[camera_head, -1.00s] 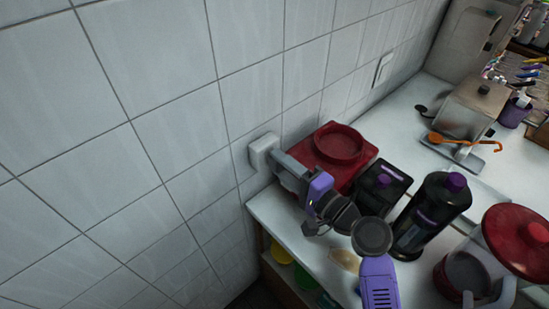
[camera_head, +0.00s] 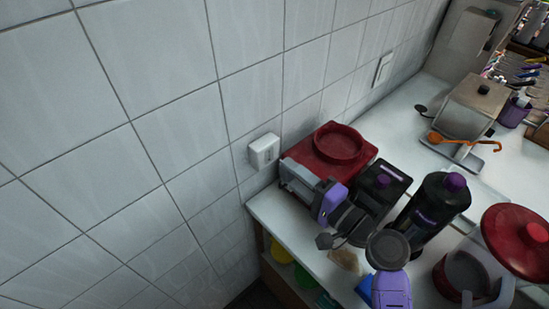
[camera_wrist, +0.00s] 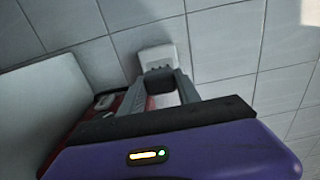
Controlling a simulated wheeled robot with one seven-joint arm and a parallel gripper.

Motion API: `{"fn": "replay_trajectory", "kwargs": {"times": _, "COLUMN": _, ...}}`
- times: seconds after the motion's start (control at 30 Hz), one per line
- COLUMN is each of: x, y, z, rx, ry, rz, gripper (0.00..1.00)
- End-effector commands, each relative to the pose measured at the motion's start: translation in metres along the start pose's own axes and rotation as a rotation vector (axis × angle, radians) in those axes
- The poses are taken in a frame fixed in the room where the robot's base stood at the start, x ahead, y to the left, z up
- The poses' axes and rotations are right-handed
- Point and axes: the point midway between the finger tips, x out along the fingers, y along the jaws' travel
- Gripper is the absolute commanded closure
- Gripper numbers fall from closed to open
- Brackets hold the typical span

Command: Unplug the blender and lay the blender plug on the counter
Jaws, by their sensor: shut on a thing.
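The white wall socket (camera_head: 264,150) is on the tiled wall just left of the counter's back corner; it also shows in the wrist view (camera_wrist: 157,60). My gripper (camera_head: 289,174) is to the right of the socket, with a visible gap between them. In the wrist view, my gripper (camera_wrist: 163,82) is shut on a dark plug (camera_wrist: 160,79), held between the fingertips in front of the socket. The plug is hard to make out in the head view. The white counter (camera_head: 262,207) lies below my gripper. I cannot tell for sure which appliance is the blender.
A red appliance (camera_head: 358,163) with a round top stands right beside my gripper. A black box with a purple knob (camera_head: 384,182), a black bottle (camera_head: 430,215) and a red-lidded pot (camera_head: 518,240) crowd the counter. A narrow strip by its left edge is clear.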

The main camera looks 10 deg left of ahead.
Motion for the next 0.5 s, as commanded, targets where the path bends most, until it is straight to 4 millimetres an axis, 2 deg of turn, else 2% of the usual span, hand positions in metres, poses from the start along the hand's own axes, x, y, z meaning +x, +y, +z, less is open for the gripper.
{"fn": "replay_trajectory", "kwargs": {"times": 0.5, "x": -0.014, "y": -0.001, "z": 0.001, "rx": 0.000, "ry": -0.001, "rz": -0.001, "gripper": 1.00}}
